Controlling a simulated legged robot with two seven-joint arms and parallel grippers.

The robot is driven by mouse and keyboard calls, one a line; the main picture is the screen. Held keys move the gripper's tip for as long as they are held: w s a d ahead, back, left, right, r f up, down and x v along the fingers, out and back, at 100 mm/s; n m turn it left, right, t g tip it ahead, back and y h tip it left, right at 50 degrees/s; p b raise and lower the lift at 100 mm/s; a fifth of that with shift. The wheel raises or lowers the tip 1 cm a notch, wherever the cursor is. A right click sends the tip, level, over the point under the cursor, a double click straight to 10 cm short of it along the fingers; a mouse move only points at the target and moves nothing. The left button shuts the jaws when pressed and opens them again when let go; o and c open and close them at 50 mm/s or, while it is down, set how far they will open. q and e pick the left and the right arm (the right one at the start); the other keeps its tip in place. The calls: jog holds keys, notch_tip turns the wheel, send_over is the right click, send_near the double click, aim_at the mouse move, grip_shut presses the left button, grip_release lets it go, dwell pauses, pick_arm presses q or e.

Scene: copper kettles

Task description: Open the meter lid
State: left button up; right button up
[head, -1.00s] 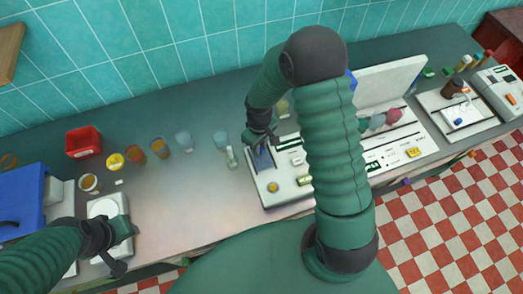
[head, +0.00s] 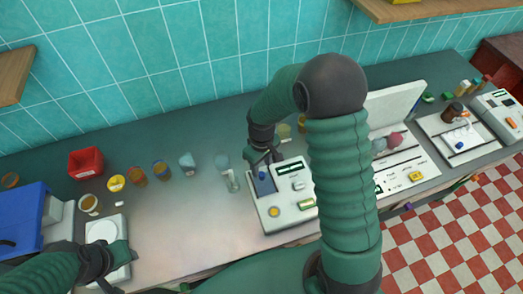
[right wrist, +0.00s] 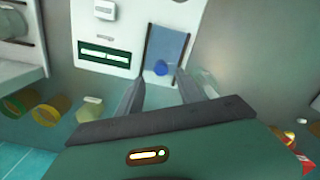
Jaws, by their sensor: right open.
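The meter (head: 290,213) is a white box on the counter, with buttons, a green-framed display and a yellow round button. A blue-grey lid panel (head: 264,184) lies on its left part between dark rails, with a blue knob on it. The right wrist view shows the panel (right wrist: 167,45) and the knob (right wrist: 160,68) at its near end. My right gripper (head: 263,158) is open at the back of the panel; its fingertips (right wrist: 158,80) are spread to either side of the knob, apart from it. My left gripper (head: 118,268) looks open, beside a white scale (head: 108,230).
Several cups and jars (head: 137,175) and a red bin (head: 85,163) stand left of the meter. A clear cup (head: 222,165) stands close to its left side. A larger white device with a raised panel (head: 397,110) is to the right. The counter's middle left is clear.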

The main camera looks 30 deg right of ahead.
aim_at(262, 173)
notch_tip(262, 173, up, 12)
jog(key=shift+r+b, duration=0.25)
jog(key=shift+b, duration=0.05)
